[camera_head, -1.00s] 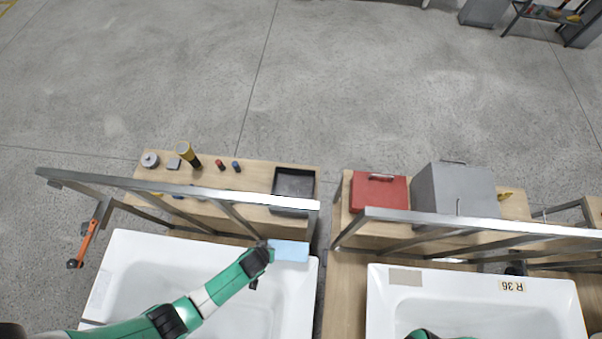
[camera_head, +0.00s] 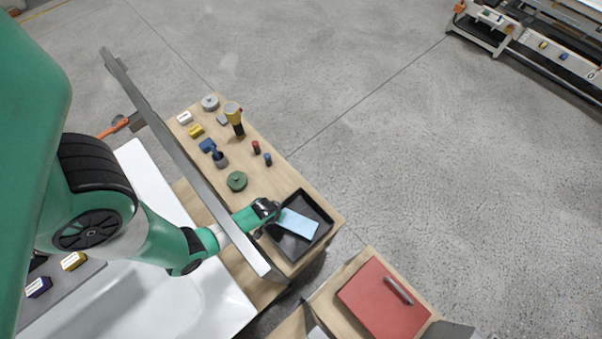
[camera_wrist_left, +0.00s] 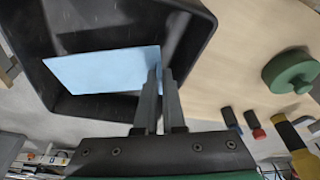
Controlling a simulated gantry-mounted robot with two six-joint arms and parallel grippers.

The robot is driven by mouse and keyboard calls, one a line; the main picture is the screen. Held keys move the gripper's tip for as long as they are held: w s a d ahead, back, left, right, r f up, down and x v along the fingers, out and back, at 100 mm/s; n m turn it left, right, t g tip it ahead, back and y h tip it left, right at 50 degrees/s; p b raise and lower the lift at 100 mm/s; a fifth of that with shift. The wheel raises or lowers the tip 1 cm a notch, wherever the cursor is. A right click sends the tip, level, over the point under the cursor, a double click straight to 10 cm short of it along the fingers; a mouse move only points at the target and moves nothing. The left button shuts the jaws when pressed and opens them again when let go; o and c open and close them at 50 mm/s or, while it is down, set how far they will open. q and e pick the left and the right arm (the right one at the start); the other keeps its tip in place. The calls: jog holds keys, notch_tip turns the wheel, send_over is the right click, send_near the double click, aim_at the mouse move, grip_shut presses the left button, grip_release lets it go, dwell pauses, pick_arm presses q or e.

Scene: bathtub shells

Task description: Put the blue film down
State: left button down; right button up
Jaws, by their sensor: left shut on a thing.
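The blue film (camera_head: 299,224) is a flat light-blue sheet over the black tray (camera_head: 326,214) on the wooden bench. My left gripper (camera_head: 272,211) is shut on one end of the film, at the tray's left side. In the left wrist view, the film (camera_wrist_left: 100,72) reaches from the fingertips (camera_wrist_left: 160,75) across the inside of the tray (camera_wrist_left: 200,30). I cannot tell whether the film touches the tray floor. My right gripper is not in view.
A metal rail (camera_head: 185,160) runs along the bench, close to my left arm. A green round part (camera_head: 237,181), small red and blue pieces and a yellow-black tool (camera_head: 234,115) stand on the bench (camera_head: 285,178). A red case (camera_head: 385,305) lies on another bench.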

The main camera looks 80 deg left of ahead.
pick_arm(q)
notch_tip(320, 180, down, 4)
jog(key=shift+f+b, duration=0.15)
jog(key=shift+b, duration=0.75)
jog(key=shift+f, duration=0.2)
jog(key=c, duration=1.3)
grip_release()
jog(key=p+v, duration=0.4)
jog(key=v, duration=0.3)
jog(key=shift+r, duration=0.25)
jog(key=shift+d+r, duration=0.1)
jog(key=shift+r, duration=0.1)
